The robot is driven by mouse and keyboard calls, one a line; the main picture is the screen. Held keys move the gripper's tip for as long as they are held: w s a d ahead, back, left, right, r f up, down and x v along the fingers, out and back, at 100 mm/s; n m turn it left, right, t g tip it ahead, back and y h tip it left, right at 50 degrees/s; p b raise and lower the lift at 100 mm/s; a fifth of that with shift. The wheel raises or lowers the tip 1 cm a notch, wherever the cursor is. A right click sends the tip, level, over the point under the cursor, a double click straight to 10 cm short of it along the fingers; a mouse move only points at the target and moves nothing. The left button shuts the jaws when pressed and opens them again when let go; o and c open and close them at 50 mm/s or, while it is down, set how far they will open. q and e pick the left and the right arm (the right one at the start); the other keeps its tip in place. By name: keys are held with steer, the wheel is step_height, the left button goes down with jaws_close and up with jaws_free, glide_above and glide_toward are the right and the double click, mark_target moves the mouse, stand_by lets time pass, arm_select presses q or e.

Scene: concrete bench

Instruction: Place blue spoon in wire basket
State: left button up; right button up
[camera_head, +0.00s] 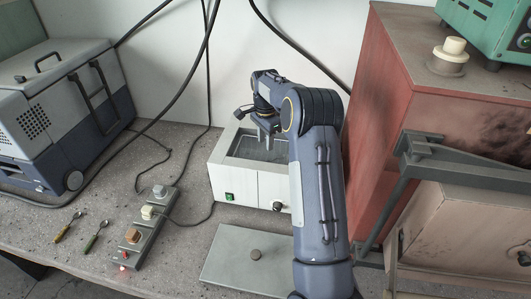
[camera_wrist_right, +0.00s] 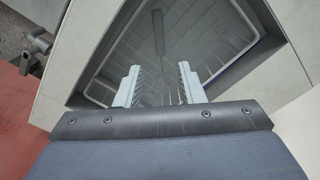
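The wire basket (camera_head: 262,148) sits inside the opening of a white box-shaped bath (camera_head: 250,184), at the middle of the head view. It fills the upper part of the wrist view (camera_wrist_right: 215,75). My right gripper (camera_head: 268,127) is over the basket, pointing down into it. In the wrist view its two fingers (camera_wrist_right: 158,85) are apart with nothing between them. A dark, slender shape (camera_wrist_right: 158,32) lies in the basket beyond the fingertips; it may be the blue spoon, but its colour is not clear. My left gripper is not in view.
A spoon with a yellow handle (camera_head: 66,229) and one with a green handle (camera_head: 95,239) lie at left. Near them is a switch strip (camera_head: 147,232). A flat grey lid (camera_head: 235,262) lies in front of the bath. A red cabinet (camera_head: 385,110) stands at right.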

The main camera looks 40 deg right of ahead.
steer(key=s+a+r+n+t+y, duration=0.25)
steer(key=s+a+r+n, duration=0.55)
steer(key=s+a+r, duration=0.55)
steer(key=s+a+f+n+t+y, duration=0.1)
steer(key=s+a+f+n+t, duration=0.2)
steer(key=s+a+n, duration=0.6)
steer(key=s+a+f, duration=0.1)
steer(key=s+a, duration=0.3)
steer(key=s, duration=0.4)
steer(key=shift+s+a+f+n, duration=0.3)
steer(key=shift+s+a+f, duration=0.05)
steer(key=shift+a, duration=0.05)
